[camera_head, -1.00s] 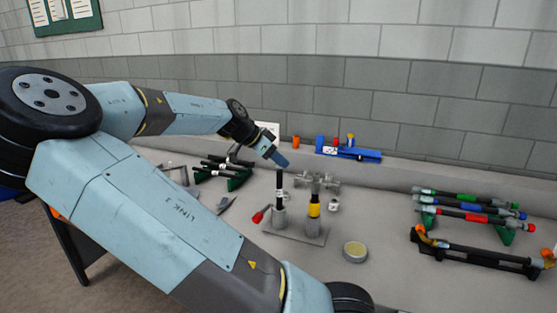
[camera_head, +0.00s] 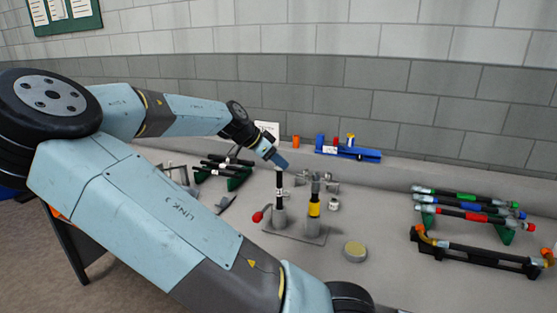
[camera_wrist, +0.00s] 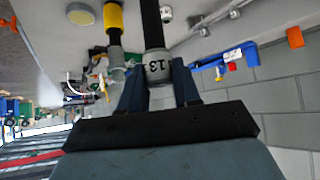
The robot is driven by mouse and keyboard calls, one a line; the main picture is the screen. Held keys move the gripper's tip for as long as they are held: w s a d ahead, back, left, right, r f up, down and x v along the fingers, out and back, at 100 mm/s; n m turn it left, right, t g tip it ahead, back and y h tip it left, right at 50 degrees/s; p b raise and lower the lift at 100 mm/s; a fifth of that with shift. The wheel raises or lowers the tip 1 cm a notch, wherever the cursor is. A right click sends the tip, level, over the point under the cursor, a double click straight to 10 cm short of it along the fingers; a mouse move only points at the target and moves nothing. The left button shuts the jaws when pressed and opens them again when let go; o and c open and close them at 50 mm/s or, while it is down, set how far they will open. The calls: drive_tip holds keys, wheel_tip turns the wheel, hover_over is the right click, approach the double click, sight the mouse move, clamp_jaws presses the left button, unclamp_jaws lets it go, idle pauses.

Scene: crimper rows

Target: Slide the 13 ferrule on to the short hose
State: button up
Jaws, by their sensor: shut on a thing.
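The 13 ferrule (camera_wrist: 157,68) is a light grey sleeve marked "13" in the wrist view. My gripper (camera_wrist: 158,78) is shut on it, one blue finger on each side. The short hose (camera_wrist: 151,25) is black and lines up with the ferrule's far end. I cannot tell how far the hose goes into it. In the head view the short hose (camera_head: 279,184) stands upright in a grey post with a red-knobbed clamp, and my gripper (camera_head: 281,166) is right at its top. The ferrule is not clear in the head view.
A yellow-banded hose (camera_head: 314,208) stands in a post just right. Beyond are grey fittings (camera_head: 318,180) and a blue fixture (camera_head: 348,151). A round tin (camera_head: 355,251) lies in front. Racked hoses (camera_head: 465,208) are at right, a green rack (camera_head: 238,180) at left.

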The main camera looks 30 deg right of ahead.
sight(278, 180)
drive_tip(key=shift+f, duration=1.7)
drive_tip(key=o, duration=1.1)
drive_tip(key=v, duration=1.4)
drive_tip(key=shift+w+f, duration=0.1)
drive_tip(key=shift+w, duration=0.05)
drive_tip(key=shift+d+f, duration=0.1)
drive_tip(key=shift+d, duration=0.05)
